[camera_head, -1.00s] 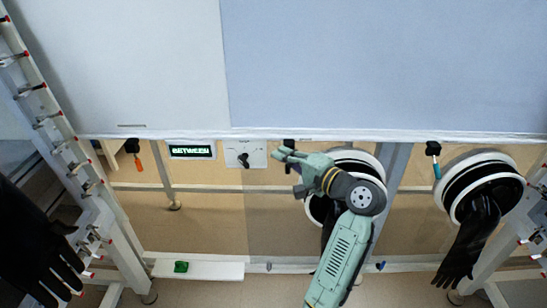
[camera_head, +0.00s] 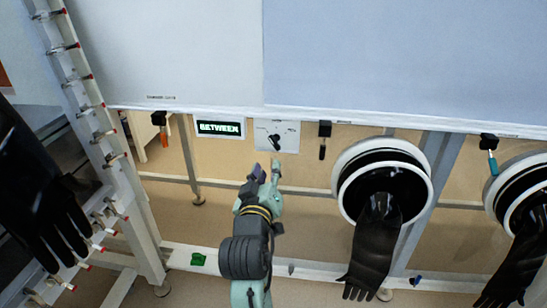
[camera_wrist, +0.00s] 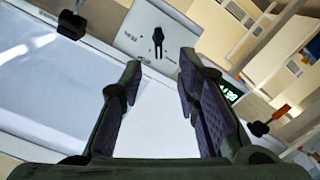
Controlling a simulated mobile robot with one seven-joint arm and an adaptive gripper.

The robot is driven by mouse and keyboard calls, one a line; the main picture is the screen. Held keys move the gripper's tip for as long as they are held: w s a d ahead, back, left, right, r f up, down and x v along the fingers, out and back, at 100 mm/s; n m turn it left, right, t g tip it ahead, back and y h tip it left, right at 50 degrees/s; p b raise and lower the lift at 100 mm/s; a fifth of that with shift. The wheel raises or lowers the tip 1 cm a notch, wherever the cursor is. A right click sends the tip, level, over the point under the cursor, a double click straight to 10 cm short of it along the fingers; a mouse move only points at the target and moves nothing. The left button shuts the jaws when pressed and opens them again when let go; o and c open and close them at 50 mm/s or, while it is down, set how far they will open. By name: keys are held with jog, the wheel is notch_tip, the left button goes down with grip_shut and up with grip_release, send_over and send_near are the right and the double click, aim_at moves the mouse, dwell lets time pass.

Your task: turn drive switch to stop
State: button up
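The drive switch is a black knob (camera_head: 275,141) on a white plate (camera_head: 291,131) under the front edge of the large pale panel. Small labels on the plate are too blurred to read in the head view. A display (camera_head: 219,128) left of it reads BETWEEN in green. My gripper (camera_head: 267,168) is just below the plate in the head view, fingers pointing up at it. In the wrist view my gripper (camera_wrist: 160,66) is open and empty. The knob (camera_wrist: 158,40) shows beyond the fingertips, roughly centred between them, with a visible gap.
A glove port (camera_head: 345,190) with a hanging black glove (camera_head: 372,245) is to the right. A black clip-like handle (camera_head: 324,130) hangs right of the switch, an orange-tipped one (camera_head: 161,122) left. A white rail (camera_head: 325,269) runs below, with a green object (camera_head: 198,259).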

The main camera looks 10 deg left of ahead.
aim_at(274, 145)
jog(key=w+p, duration=0.1)
jog(key=w, duration=0.9)
jog(key=shift+w+r, duration=0.1)
jog(key=shift+w, duration=0.2)
jog(key=shift+c, duration=0.4)
grip_shut()
